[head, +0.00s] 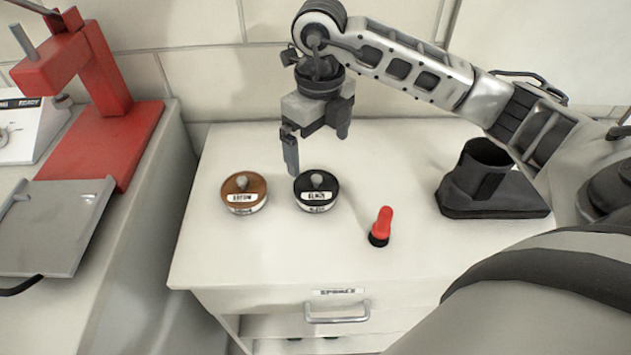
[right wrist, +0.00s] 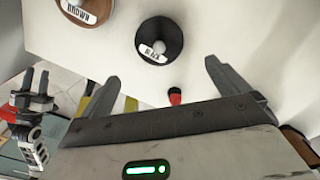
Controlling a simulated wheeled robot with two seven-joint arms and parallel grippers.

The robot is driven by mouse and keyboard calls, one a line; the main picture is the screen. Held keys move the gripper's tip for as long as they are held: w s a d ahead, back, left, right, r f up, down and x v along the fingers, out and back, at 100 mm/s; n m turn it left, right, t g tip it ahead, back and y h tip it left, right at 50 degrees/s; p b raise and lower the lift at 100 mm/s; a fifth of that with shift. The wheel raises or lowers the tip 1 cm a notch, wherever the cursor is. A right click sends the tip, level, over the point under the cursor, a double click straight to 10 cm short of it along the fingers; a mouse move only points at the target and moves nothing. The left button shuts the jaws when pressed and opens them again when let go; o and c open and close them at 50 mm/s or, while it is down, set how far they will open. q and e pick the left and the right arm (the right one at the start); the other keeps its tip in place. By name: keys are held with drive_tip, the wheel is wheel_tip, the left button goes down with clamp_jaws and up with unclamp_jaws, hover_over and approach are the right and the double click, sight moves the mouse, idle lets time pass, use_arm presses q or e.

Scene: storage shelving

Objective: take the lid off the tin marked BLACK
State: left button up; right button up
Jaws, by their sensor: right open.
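The tin marked BLACK (head: 316,193) stands upright on the white cabinet top, its dark lid with a pale round knob in place. It also shows in the right wrist view (right wrist: 158,42), beyond my fingers. My right gripper (head: 317,154) is open and empty above and just behind this tin, fingers pointing down. Its two spread fingers show in the right wrist view (right wrist: 162,72) with nothing between them. The tin marked BROWN (head: 244,194), with an orange-brown lid, stands to the left. My left gripper (right wrist: 36,82) shows at the left of the right wrist view, fingers apart and empty.
A red-and-black small item (head: 381,226) stands right of and in front of the black tin. A black boot (head: 487,187) stands at the right. A red press-like stand (head: 95,140) is on the left counter. A drawer handle (head: 337,312) projects from the cabinet front.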

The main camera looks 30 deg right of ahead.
sight(317, 177)
drive_tip(key=f, duration=0.6)
drive_tip(key=f+p, duration=0.1)
drive_tip(key=f, duration=0.2)
drive_tip(key=shift+w+f, duration=0.1)
drive_tip(key=shift+w, duration=0.2)
drive_tip(key=c, duration=0.8)
